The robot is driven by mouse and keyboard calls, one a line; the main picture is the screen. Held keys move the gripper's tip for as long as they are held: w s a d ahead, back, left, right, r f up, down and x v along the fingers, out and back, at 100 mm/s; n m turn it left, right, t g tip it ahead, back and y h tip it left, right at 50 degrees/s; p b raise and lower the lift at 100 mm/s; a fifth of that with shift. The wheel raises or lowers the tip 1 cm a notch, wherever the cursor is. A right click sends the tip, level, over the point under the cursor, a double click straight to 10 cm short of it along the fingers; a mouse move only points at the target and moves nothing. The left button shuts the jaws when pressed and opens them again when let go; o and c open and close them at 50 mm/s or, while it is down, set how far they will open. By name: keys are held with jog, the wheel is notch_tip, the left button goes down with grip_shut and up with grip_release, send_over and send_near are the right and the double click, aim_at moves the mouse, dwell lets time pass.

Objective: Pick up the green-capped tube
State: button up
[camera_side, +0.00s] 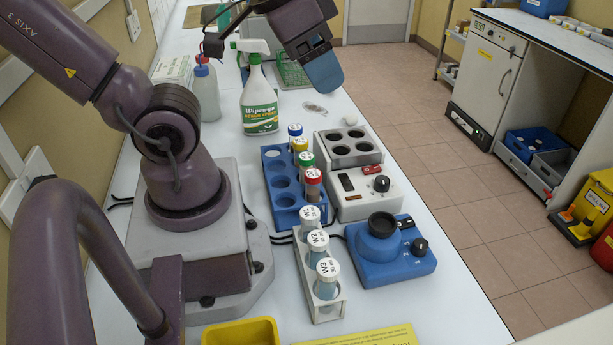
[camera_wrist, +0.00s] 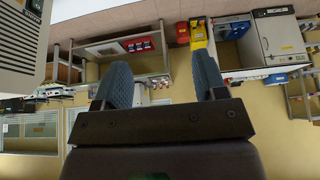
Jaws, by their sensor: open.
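The green-capped tube (camera_side: 306,160) stands in the right column of a blue rack (camera_side: 285,217). It is between a yellow-capped tube (camera_side: 300,146) behind it and a red-capped tube (camera_side: 313,182) in front. A blue-capped tube (camera_side: 295,131) is at the back of the same column. My gripper (camera_side: 325,75) is raised above and beyond the rack, apart from the tubes. In the wrist view, its two blue fingers (camera_wrist: 163,88) are spread with nothing between them. That view faces the room and shows no tubes.
A heater block (camera_side: 358,180) stands right of the rack, with a blue mixer (camera_side: 390,257) in front of it. A white rack (camera_side: 325,308) of white-capped vials is nearer. A spray bottle (camera_side: 259,105) and a wash bottle (camera_side: 205,92) stand behind. A yellow tray (camera_side: 240,334) is at the front.

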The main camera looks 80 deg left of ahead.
notch_tip(320, 180, down, 5)
jog(key=w+a+n+g, duration=0.2)
jog(key=a+g, duration=0.1)
jog(key=n+g, duration=0.3)
jog(key=n, duration=1.3)
send_over(306, 156)
notch_tip(306, 156, down, 10)
jog(key=shift+f, duration=0.1)
notch_tip(306, 156, down, 13)
jog(key=shift+r+n, duration=0.1)
jog(key=shift+n, duration=1)
jog(key=shift+c, duration=0.4)
jog(key=c, duration=0.9)
